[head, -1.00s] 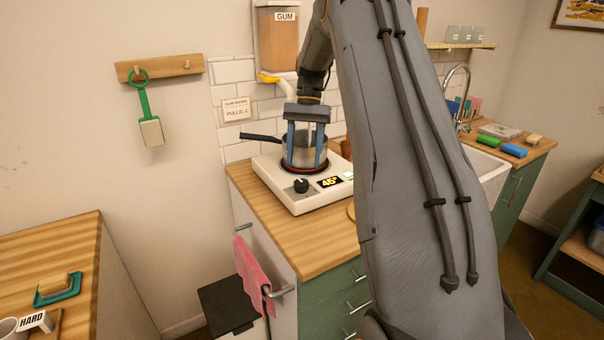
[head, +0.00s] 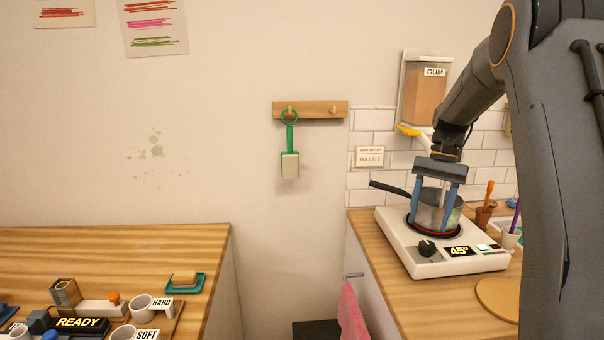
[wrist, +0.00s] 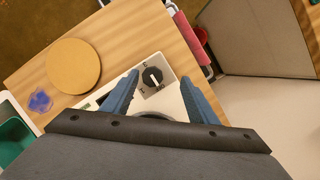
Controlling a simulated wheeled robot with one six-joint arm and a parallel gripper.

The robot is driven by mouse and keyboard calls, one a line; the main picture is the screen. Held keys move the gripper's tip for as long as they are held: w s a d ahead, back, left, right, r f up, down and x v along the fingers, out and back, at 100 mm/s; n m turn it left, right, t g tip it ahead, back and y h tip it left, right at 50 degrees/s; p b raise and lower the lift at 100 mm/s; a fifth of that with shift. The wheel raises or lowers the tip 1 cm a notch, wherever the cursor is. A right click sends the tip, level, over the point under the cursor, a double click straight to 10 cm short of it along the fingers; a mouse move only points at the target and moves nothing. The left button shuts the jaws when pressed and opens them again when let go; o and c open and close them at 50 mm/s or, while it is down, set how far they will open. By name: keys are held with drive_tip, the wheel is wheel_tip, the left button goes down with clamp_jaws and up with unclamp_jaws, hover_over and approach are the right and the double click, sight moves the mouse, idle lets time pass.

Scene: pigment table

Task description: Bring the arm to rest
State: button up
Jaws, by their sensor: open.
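My gripper (head: 436,208) is open, with its two blue fingers pointing down in front of the saucepan (head: 430,216) on the white hotplate (head: 397,240). I cannot tell whether the fingers touch the pan. In the wrist view my gripper (wrist: 165,90) shows its fingers spread wide with nothing between the tips, above the hotplate by its black knob (wrist: 152,76). Only a dark curved piece of the pan's rim shows there. The arm reaches in from the right of the head view.
A gum dispenser (head: 424,95) hangs on the wall close behind the arm. Cups with brushes (head: 484,215) stand right of the hotplate. A round wooden board (head: 497,296) lies in front. A gap separates this counter from the left worktop (head: 120,250). A green-handled tool (head: 290,163) hangs from a peg.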

drive_tip(key=s+a+f+n+t+h, duration=0.1)
drive_tip(key=s+a+f+n+t, duration=0.1)
drive_tip(key=s+a, duration=0.6)
drive_tip(key=s+a+f+n+t+h, duration=0.1)
drive_tip(key=s+a+f+n, duration=0.4)
drive_tip(key=s, duration=1)
drive_tip(key=a+f+t, duration=0.1)
drive_tip(key=a, duration=0.2)
drive_tip(key=shift+s+a+f+n, duration=0.15)
drive_tip(key=shift+s+a+n, duration=0.15)
drive_tip(key=shift+s+a, duration=0.1)
